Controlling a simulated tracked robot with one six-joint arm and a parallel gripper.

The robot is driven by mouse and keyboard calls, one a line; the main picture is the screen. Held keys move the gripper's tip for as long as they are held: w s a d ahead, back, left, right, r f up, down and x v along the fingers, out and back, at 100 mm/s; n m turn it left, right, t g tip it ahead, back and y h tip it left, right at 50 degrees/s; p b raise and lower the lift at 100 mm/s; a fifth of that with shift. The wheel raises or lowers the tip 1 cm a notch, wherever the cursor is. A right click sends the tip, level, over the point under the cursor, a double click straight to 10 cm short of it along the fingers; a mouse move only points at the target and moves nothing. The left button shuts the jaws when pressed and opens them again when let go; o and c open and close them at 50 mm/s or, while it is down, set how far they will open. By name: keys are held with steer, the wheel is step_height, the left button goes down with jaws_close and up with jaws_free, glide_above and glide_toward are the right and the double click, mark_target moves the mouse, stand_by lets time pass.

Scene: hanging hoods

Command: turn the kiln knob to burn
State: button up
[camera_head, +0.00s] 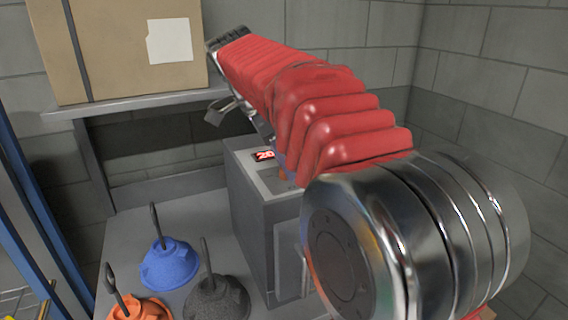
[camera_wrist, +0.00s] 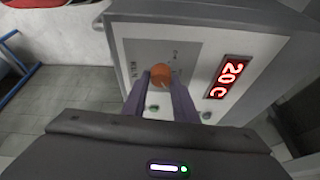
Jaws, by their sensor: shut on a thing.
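The kiln (camera_head: 256,215) is a grey box on the bench, partly hidden behind my arm in the head view. Its panel carries a red lit display (camera_wrist: 230,77) reading 20 C, which also shows in the head view (camera_head: 264,155). The kiln knob (camera_wrist: 161,74) is round and orange-brown on the light panel. My gripper (camera_wrist: 160,82) has its two dark fingers on either side of the knob, shut on it. The knob's pointer and most panel lettering are too small to read.
A blue hood (camera_head: 169,264), a dark grey hood (camera_head: 217,299) and an orange hood (camera_head: 143,308) with upright handles stand on the bench (camera_head: 128,228) left of the kiln. A cardboard box (camera_head: 120,60) sits on a shelf (camera_head: 140,101) above. Grey block walls stand behind.

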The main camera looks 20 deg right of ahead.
steer(key=o, duration=1)
steer(key=shift+r, duration=0.1)
steer(key=shift+v, duration=6.75)
steer(key=s+a+f+n+t+y, duration=0.1)
steer(key=s+f+n, duration=0.5)
steer(key=f, duration=0.3)
steer(key=s+a+f+n+t+y, duration=0.2)
steer(key=s+f+n, duration=0.4)
steer(key=s+f, duration=0.2)
steer(key=s+a+f+n+t+y, duration=0.1)
steer(key=s+a+f+n+t, duration=0.1)
steer(key=s+f+n, duration=0.5)
step_height(320, 180, down, 4)
steer(key=shift+f+y, duration=0.1)
steer(key=shift+y, duration=0.2)
